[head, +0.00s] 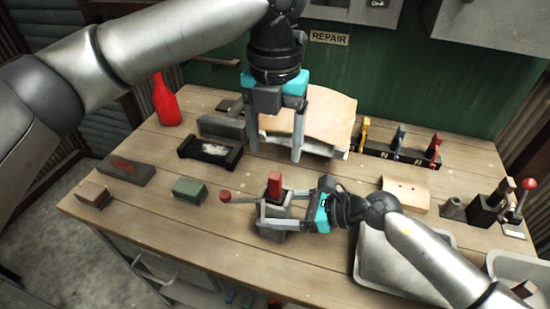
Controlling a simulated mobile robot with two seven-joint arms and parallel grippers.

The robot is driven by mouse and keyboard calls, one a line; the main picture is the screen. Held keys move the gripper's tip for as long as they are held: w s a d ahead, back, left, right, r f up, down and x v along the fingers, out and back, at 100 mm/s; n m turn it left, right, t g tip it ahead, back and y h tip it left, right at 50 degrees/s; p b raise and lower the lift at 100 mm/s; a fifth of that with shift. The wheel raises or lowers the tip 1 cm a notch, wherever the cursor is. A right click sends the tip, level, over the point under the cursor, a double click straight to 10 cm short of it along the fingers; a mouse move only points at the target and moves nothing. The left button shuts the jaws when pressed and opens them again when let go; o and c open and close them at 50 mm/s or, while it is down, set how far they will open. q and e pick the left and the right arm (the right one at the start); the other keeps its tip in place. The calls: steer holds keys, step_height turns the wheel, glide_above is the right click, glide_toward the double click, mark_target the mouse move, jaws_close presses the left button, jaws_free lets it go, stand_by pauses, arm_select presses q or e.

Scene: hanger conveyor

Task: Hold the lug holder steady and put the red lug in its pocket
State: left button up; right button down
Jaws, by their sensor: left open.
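The red lug (275,183) is a small upright red block at the top of the grey lug holder (271,222), at the front middle of the bench. Its lower end is hidden, so I cannot tell how deep it sits. My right gripper (272,211) comes from the right with one finger on each side of the holder, seemingly closed on it. My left gripper (272,156) points down from above, behind the lug. Its fingers are wide apart with nothing between them.
A red-knobbed lever (225,196) sticks out left of the holder. A green block (189,190) and black tray (210,152) are to the left, with a red bottle (166,103) behind. A rack (384,160) with yellow, blue and red pieces stands back right. Grey bins line the front right.

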jaws_free()
steer(key=shift+d, duration=0.1)
steer(key=shift+d, duration=0.1)
steer(key=v, duration=1.1)
steer(key=shift+d+r, duration=0.2)
steer(key=shift+d, duration=0.15)
